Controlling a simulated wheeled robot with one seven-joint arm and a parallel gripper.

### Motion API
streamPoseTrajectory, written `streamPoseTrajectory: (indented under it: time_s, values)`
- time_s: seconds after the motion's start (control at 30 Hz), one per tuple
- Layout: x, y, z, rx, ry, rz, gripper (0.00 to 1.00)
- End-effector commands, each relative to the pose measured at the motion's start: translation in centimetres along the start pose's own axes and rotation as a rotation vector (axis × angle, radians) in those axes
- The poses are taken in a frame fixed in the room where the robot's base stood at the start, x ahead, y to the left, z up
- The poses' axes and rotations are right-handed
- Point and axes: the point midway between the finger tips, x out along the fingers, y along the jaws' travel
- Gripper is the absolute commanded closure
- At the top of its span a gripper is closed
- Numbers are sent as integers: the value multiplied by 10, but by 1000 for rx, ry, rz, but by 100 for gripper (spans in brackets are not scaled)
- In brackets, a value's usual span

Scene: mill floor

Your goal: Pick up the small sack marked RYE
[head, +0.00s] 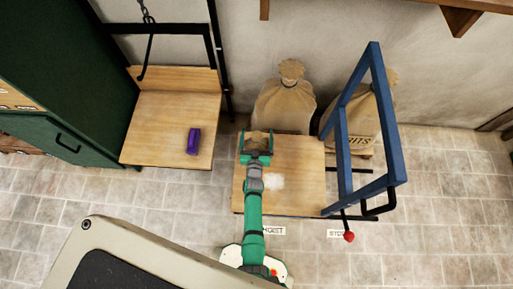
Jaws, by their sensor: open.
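My gripper (257,145) is open over the back left part of a wooden platform (307,178). A small brown sack-like thing (259,138) shows between and just beyond its fingers. My gripper hides part of it, and I cannot read any RYE mark on it. I cannot tell whether the fingers touch it.
A large tied sack (284,108) stands behind the platform. Another sack (352,130), with partly hidden lettering, stands behind a blue frame (343,150). A red-knobbed lever (349,236) juts out in front. At left, a purple block (194,141) lies on a wooden shelf (150,140) beside a green cabinet (60,60).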

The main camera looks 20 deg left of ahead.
Motion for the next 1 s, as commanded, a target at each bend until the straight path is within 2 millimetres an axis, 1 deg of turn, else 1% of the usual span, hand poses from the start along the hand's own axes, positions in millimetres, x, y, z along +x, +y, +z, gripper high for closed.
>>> streamPoseTrajectory:
  time_s: [0.1,0.33,0.37,0.4,0.57,0.6,0.67,0.7,0.73,1.0]
  values:
    - [7,0,0,0,0,0,9]
    - [8,0,0,0,-1,0,9]
    - [8,0,0,0,-1,0,12]
    - [8,0,0,0,-1,0,21]
    - [8,0,0,0,-1,0,59]
    - [8,0,0,0,-1,0,69]
    - [8,0,0,0,-1,0,83]
    - [8,0,0,1,-1,0,93]
    - [9,0,-3,1,6,1,94]
    - [9,0,-4,1,6,1,94]
